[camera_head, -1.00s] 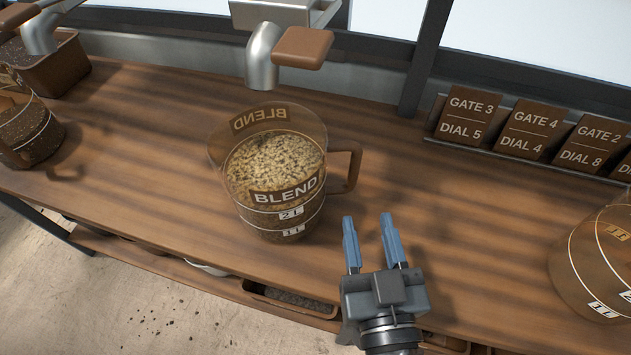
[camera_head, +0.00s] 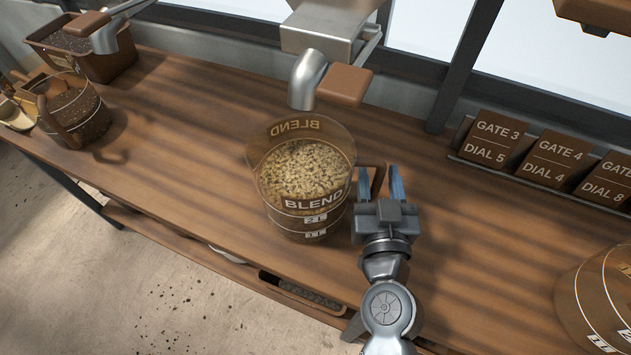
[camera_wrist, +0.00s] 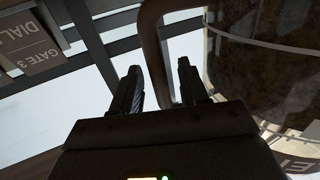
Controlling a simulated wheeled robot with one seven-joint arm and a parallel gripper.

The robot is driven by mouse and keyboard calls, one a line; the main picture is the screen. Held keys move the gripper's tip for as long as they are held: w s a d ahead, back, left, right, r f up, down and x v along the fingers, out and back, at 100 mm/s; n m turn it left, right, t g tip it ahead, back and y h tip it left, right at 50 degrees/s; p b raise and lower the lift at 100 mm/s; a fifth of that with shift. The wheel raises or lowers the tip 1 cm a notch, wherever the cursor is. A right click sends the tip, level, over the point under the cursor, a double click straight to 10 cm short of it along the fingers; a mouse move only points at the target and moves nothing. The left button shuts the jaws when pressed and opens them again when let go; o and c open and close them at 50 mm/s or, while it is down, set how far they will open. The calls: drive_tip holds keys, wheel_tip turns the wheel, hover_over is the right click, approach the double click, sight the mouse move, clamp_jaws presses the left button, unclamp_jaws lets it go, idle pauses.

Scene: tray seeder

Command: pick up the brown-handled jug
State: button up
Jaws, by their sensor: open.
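The brown-handled jug (camera_head: 300,190) is a clear jug marked BLEND, filled with tan grain, standing upright on the wooden bench. Its brown handle (camera_head: 377,177) points right, toward my gripper. My gripper (camera_head: 381,180) is open, with its two blue fingers at the handle, one on either side of it as far as I can tell. In the wrist view the handle (camera_wrist: 154,50) runs down between the two dark fingertips (camera_wrist: 160,78), and the jug body (camera_wrist: 265,70) fills the right side. The fingers do not appear closed on the handle.
A metal spout (camera_head: 307,82) with a brown paddle (camera_head: 345,84) hangs just behind and above the jug. Another jug (camera_head: 75,112) stands at left and one (camera_head: 600,300) at lower right. Dial cards (camera_head: 545,158) line the back right. The bench between is clear.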

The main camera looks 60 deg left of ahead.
drive_tip(key=shift+w+a, duration=0.1)
drive_tip(key=shift+a, duration=0.1)
drive_tip(key=shift+c, duration=0.4)
clamp_jaws()
idle(0.8)
drive_tip(key=shift+r, duration=0.1)
